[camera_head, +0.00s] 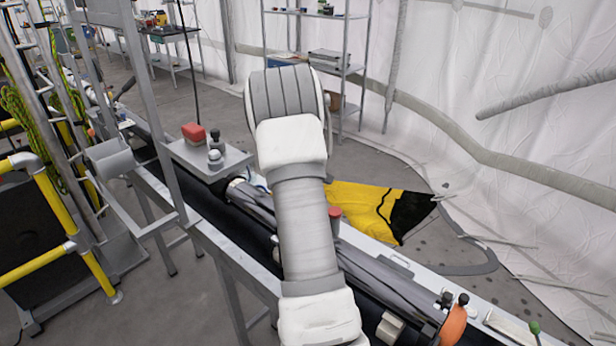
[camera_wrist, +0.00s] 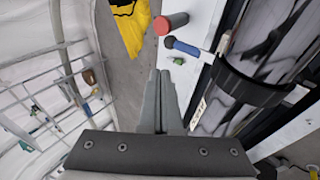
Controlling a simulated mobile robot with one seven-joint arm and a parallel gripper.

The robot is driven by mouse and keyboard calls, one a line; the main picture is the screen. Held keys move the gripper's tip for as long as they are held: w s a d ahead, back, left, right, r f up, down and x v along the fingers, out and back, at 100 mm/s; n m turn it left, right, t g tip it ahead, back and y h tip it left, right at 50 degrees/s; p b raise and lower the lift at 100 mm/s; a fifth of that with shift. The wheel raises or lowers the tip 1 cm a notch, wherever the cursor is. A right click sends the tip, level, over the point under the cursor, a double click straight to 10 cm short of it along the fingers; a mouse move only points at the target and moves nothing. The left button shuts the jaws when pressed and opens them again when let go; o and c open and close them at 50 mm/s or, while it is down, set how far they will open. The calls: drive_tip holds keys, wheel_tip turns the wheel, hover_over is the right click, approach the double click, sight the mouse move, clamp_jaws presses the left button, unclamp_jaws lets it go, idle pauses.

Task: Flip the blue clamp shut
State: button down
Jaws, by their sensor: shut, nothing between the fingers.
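The blue clamp shows in the wrist view as a short blue handle (camera_wrist: 184,47) with a dark rounded end, lying sideways beside the dark tube (camera_wrist: 270,65). My gripper (camera_wrist: 160,74) is shut and empty. Its fingertips appear just below and left of the blue handle in that view, and apart from it; the depth between them is hard to judge. In the head view my arm covers the gripper and most of the clamp area.
A red cylindrical knob (camera_wrist: 171,23) stands close to the blue handle; a red knob also shows in the head view (camera_head: 335,212). A yellow and black bag (camera_head: 368,208) lies on the floor behind. A red block (camera_head: 193,132) sits on a side plate. Metal shelves (camera_head: 318,48) stand farther back.

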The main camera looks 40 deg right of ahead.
drive_tip(key=d+f+b, duration=0.1)
drive_tip(key=f, duration=0.1)
drive_tip(key=d+f+b, duration=0.1)
drive_tip(key=f+b, duration=0.1)
drive_tip(key=f, duration=0.1)
drive_tip(key=d+f+b, duration=0.1)
drive_tip(key=f, duration=0.1)
drive_tip(key=shift+w+d+f+b, duration=0.1)
drive_tip(key=shift+d+f+b, duration=0.05)
drive_tip(key=shift+d+b, duration=0.25)
drive_tip(key=shift+d+f+b, duration=0.1)
drive_tip(key=shift+f+b, duration=0.25)
drive_tip(key=shift+f, duration=0.35)
drive_tip(key=shift+s+f, duration=0.2)
drive_tip(key=shift+f, duration=0.05)
wheel_tip(320, 180, up, 15)
drive_tip(key=s+p, duration=0.1)
drive_tip(key=s, duration=0.1)
drive_tip(key=shift+s, duration=0.15)
drive_tip(key=shift+d+f, duration=0.1)
